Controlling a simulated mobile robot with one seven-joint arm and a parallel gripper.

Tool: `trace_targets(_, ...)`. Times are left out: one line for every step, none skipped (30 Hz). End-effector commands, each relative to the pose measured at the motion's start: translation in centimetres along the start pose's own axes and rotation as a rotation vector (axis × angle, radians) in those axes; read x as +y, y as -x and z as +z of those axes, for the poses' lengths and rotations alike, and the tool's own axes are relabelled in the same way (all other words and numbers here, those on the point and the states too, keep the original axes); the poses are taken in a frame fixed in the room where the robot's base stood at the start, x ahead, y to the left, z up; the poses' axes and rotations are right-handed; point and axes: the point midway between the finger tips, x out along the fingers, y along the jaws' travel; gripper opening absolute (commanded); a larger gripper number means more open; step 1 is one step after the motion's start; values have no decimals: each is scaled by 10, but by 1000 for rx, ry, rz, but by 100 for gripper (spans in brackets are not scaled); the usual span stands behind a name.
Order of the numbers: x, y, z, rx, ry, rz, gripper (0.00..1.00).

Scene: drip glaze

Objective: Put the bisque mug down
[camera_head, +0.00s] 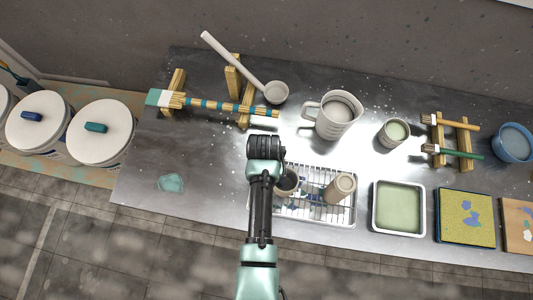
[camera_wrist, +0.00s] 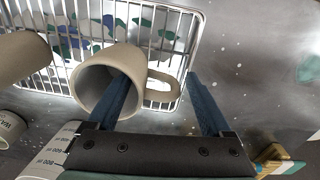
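The bisque mug (camera_wrist: 97,88), pale grey-beige with a loop handle, is at the wire rack (camera_wrist: 165,30), its mouth facing the wrist camera. It also shows in the head view (camera_head: 288,184), partly hidden by my arm. My gripper (camera_wrist: 158,76) is open around the mug's handle side. One blue finger reaches into or across the mouth; the other is outside, beyond the handle, with a visible gap. Whether either finger touches the mug I cannot tell.
A white measuring jug (camera_head: 338,117) and a small cup (camera_head: 393,133) stand behind. A green glaze tray (camera_head: 399,207) is to the right. The counter left of my arm is mostly clear.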

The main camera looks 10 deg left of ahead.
Motion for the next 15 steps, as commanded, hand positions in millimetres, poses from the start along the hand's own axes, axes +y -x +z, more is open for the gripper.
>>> trace_targets(0,0,0,0,0,0,91)
trace_targets(0,0,0,0,0,0,91)
trace_targets(0,0,0,0,0,0,91)
trace_targets(0,0,0,0,0,0,91)
trace_targets(0,0,0,0,0,0,91)
trace_targets(0,0,0,0,0,0,91)
trace_targets(0,0,0,0,0,0,91)
trace_targets(0,0,0,0,0,0,91)
trace_targets(0,1,0,0,0,0,91)
trace_targets(0,3,0,0,0,0,91)
trace_targets(0,5,0,0,0,0,91)
trace_targets(0,6,0,2,0,0,91)
trace_targets(0,9,-1,3,0,0,91)
trace_targets(0,12,-1,3,0,0,91)
trace_targets(0,18,-1,4,0,0,91)
